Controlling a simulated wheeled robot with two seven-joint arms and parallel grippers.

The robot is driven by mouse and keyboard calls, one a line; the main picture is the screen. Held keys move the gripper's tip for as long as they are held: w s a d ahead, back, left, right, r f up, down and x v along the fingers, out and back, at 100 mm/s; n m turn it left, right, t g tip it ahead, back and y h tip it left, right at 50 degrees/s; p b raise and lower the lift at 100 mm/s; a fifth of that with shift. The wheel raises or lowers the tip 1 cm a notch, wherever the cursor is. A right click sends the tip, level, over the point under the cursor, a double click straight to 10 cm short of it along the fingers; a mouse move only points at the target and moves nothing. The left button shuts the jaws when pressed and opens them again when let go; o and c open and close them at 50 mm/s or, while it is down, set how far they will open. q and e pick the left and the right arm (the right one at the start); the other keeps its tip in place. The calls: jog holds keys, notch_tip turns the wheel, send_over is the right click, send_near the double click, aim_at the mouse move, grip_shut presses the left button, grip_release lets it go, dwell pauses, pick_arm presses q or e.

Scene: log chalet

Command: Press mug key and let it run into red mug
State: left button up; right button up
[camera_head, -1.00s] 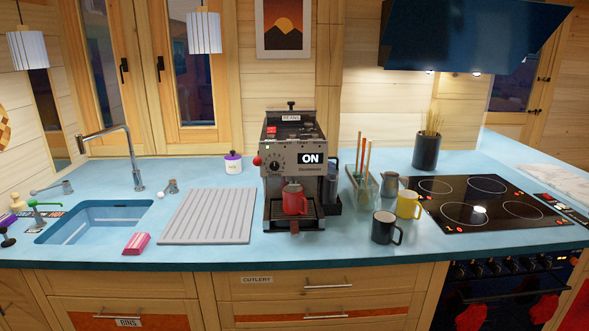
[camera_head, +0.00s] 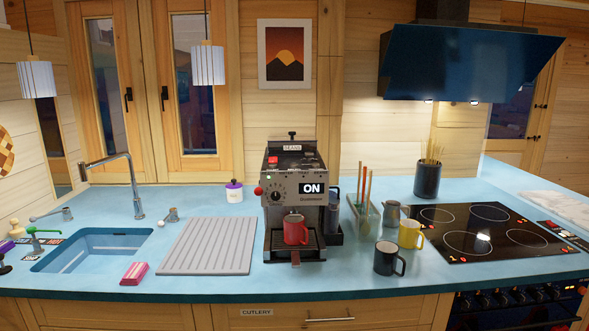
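The coffee machine (camera_head: 294,200) stands on the counter in the middle of the head view. Its display (camera_head: 312,188) reads ON. The red mug (camera_head: 296,231) stands upright on the machine's drip tray, under the spout area. Several small keys (camera_head: 290,175) lie along the machine's upper front and top; their labels are too small to read, so I cannot tell which is the mug key. A small green light shows near the upper left of the front. I cannot see any coffee flowing. Neither of my grippers is in view.
A black mug (camera_head: 388,258) and a yellow mug (camera_head: 411,234) stand right of the machine, near a metal jug (camera_head: 394,213) and a utensil holder (camera_head: 363,217). A ribbed drainer (camera_head: 209,246) and sink (camera_head: 92,250) lie left. The hob (camera_head: 487,231) is at right.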

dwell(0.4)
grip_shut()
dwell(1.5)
